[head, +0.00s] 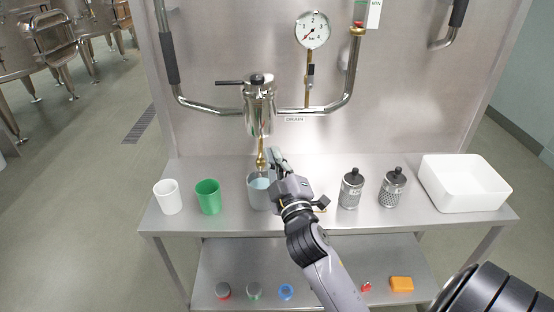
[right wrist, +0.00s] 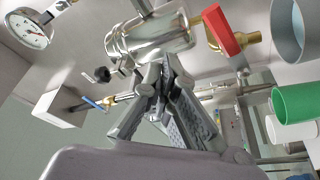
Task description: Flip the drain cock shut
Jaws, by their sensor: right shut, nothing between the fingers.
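The drain cock is a brass fitting (head: 262,152) under the steel vessel (head: 259,108), near the DRAIN label. In the right wrist view, its brass body (right wrist: 250,38) carries a red lever (right wrist: 222,30) that looks slanted across the pipe. In the head view my gripper hides most of the lever. My right gripper (head: 276,158) is just right of the cock, over the bench. In the wrist view its fingertips (right wrist: 163,72) are together and empty, with a visible gap to the lever. My left gripper is not in view.
A grey cup (head: 254,196) with bluish contents stands under the outlet. White (head: 168,198) and green (head: 208,198) cups stand left; two steel shakers (head: 351,190) (head: 393,189) and a white tub (head: 427,190) stand right. A gauge (head: 312,30) and blue-levered valve (right wrist: 93,103) are nearby.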

